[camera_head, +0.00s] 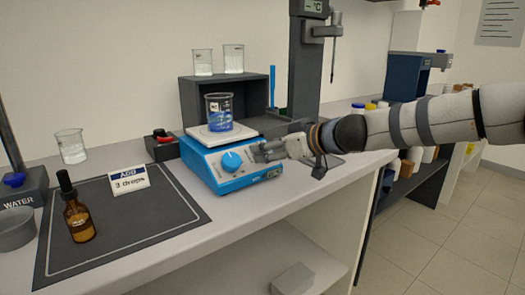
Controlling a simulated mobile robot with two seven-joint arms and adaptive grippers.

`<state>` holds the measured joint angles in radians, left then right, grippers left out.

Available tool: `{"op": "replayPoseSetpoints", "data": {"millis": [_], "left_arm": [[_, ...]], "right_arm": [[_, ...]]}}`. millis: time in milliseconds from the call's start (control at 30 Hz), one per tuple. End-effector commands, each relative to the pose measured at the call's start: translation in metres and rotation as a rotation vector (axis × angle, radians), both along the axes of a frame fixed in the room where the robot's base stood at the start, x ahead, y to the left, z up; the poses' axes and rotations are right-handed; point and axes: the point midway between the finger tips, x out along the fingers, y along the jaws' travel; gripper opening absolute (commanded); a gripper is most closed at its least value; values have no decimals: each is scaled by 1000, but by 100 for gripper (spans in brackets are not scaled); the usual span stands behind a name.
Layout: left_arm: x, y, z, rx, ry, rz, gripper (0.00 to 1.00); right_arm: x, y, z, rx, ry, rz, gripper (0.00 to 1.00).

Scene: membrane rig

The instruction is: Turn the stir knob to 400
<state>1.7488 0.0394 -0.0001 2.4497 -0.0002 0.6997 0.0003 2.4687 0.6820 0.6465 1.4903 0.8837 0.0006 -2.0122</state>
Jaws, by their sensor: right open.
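A blue stirrer hotplate (245,178) with a white top plate stands near the middle of the bench. Its round blue stir knob (231,160) is on the sloped front panel; its setting is too small to read. A beaker of blue liquid (219,113) stands upright on the plate. My right gripper (262,151) comes in from the right and is open at the right part of the front panel, just right of the knob. I cannot tell whether it touches the panel. My left gripper is not in view.
A dark mat (120,228) at the front left holds a brown dropper bottle (78,218) and a sign reading "ADD 3 drops" (129,179). A small dark box with a red top (161,146) stands left of the hotplate. A dark shelf (250,88) with two beakers on top is behind.

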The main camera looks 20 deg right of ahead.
Motion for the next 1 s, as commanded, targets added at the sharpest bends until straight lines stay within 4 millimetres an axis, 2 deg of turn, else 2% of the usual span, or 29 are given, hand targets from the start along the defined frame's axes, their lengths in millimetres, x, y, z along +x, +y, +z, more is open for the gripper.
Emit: {"op": "replayPoseSetpoints", "data": {"millis": [167, 433, 633, 667, 1000], "left_arm": [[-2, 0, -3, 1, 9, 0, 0], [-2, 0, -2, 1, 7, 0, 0], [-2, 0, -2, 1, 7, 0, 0], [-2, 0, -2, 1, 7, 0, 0], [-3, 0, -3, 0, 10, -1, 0]], "right_arm": [[16, 8, -6, -1, -2, 0, 53], [18, 9, -4, -1, -5, 1, 53], [17, 9, -4, 0, -4, 0, 7], [17, 9, -5, 0, -4, 0, 5], [17, 9, -6, 24, 6, -34, 5]]}}
